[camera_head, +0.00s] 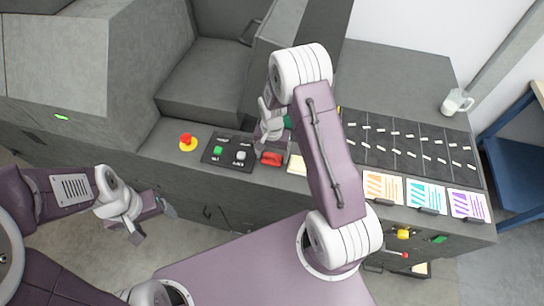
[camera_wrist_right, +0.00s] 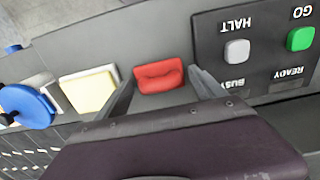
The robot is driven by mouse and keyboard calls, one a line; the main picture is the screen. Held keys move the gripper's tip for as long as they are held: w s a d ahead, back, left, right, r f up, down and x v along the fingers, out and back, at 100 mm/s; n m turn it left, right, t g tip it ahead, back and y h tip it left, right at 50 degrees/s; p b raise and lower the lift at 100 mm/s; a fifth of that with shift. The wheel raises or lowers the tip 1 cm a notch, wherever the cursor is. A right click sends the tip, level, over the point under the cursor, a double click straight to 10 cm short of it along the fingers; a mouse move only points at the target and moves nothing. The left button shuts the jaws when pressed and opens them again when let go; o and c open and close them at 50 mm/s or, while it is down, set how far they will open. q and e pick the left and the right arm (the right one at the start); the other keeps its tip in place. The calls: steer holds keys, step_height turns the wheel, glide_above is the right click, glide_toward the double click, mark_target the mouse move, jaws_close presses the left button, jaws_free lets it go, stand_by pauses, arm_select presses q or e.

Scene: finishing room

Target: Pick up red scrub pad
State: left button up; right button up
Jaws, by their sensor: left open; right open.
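The red scrub pad (camera_head: 271,158) lies on the grey machine ledge, between a black button panel and a pale yellow pad. In the right wrist view the red scrub pad (camera_wrist_right: 159,76) shows ahead, between the two fingers. My right gripper (camera_head: 269,137) is open and empty just behind the pad in the head view; its fingers (camera_wrist_right: 162,88) stand apart on either side of the pad. Whether they touch it I cannot tell. My left gripper (camera_head: 155,222) is open and empty, in front of the machine at the left.
The button panel (camera_head: 229,152) and a red emergency knob (camera_head: 187,141) are left of the pad. The pale yellow pad (camera_wrist_right: 90,90) is close beside it. A blue round object (camera_wrist_right: 27,105) lies beyond that. Colored cards (camera_head: 426,194) and a clear mug (camera_head: 457,102) are at the right.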

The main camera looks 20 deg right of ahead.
mark_target(273, 156)
steer(key=c, duration=1.3)
steer(key=shift+r, duration=0.1)
steer(key=shift+r, duration=0.2)
steer(key=r+b, duration=0.1)
steer(key=r, duration=0.1)
steer(key=s+r+b, duration=0.1)
steer(key=r, duration=0.1)
steer(key=s+r+b, duration=0.3)
steer(key=s+r, duration=0.3)
steer(key=s, duration=0.4)
steer(key=shift+s+a+r, duration=0.3)
steer(key=shift+s+a, duration=0.05)
steer(key=shift+s, duration=0.05)
